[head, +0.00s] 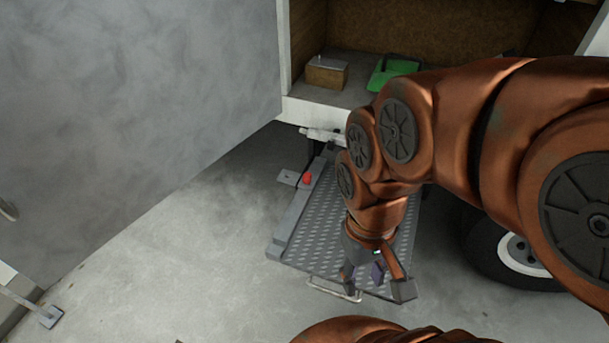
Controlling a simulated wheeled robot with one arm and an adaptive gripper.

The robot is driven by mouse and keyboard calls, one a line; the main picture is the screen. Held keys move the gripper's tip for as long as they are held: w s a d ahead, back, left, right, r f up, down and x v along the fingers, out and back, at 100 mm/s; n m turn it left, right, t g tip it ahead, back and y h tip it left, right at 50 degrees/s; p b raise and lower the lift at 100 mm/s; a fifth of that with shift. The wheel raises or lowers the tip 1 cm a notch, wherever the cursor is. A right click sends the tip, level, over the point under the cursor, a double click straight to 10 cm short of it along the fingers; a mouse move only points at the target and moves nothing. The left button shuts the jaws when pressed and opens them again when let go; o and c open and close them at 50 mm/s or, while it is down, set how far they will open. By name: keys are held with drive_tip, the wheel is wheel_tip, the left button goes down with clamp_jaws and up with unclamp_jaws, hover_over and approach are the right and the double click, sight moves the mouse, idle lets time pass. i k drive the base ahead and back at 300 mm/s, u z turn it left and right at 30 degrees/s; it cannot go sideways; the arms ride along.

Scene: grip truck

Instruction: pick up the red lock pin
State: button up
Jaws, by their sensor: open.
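The red lock pin (307,178) shows as a small red piece at the upper left edge of the grey tread-plate platform (318,232), beside a small metal bracket (289,178). My gripper (379,291) is over the lower right part of the platform, pointing down, with its two fingers spread apart. It is well below and to the right of the red pin in the picture and does not touch it. A small dark purple piece (378,272) shows between the fingers; I cannot tell whether it belongs to the gripper or lies behind it.
The truck's cargo floor (345,92) lies behind the platform, with a wooden block (326,72) and a green dustpan-like item (392,70) on it. A wheel (515,250) is at right. A large grey panel (130,110) fills the left.

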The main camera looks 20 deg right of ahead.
sight(307, 176)
drive_tip(key=z, duration=0.1)
drive_tip(key=k, duration=0.4)
drive_tip(key=u, duration=0.6)
drive_tip(key=i, duration=1.25)
drive_tip(key=z, duration=0.5)
